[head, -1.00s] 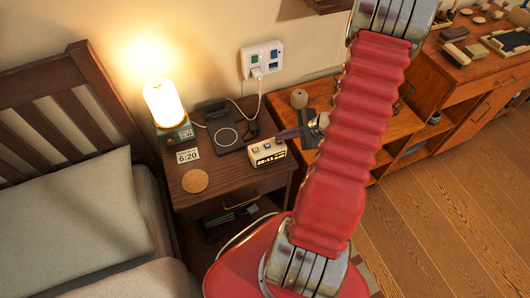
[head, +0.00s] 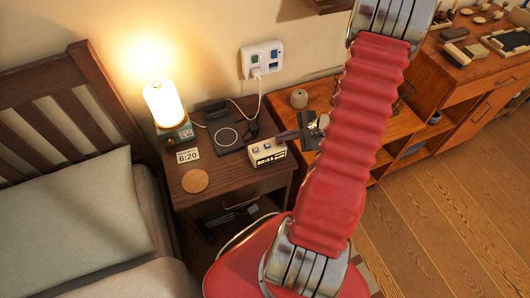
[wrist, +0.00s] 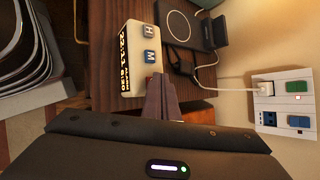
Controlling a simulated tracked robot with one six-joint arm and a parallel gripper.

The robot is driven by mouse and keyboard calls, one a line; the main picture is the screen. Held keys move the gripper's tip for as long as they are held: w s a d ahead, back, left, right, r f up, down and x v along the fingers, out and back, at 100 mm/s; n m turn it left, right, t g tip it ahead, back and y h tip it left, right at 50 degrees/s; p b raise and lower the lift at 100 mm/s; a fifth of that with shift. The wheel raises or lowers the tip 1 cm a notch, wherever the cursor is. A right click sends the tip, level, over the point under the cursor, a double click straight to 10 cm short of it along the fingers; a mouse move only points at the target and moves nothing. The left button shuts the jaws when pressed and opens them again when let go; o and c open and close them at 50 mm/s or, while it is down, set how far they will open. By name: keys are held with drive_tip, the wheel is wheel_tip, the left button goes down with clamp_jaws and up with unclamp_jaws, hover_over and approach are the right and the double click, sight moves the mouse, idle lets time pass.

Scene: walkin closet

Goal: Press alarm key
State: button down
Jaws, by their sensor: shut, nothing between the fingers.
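A cream alarm clock (head: 267,154) with a dark lit display stands on the nightstand (head: 224,184). Any key beyond M is hidden by my fingers. My gripper (wrist: 155,80) is shut and empty, its tips at the clock's top edge beside the M key. In the head view, my gripper (head: 278,137) reaches the clock from the right. I cannot tell whether the tips touch it. A small card (head: 187,156) reads 6:20.
A lit lamp (head: 166,108), a dark charging pad (head: 224,134) and a round cork coaster (head: 195,181) share the nightstand. A white cable runs to the wall outlet (head: 262,58). A bed (head: 75,215) is at left, a wooden shelf unit (head: 400,125) at right.

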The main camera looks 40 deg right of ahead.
drive_tip(key=shift+r, duration=0.1)
idle(0.3)
drive_tip(key=shift+r, duration=0.6)
wheel_tip(320, 180, up, 6)
idle(0.9)
drive_tip(key=shift+s, duration=0.1)
idle(0.4)
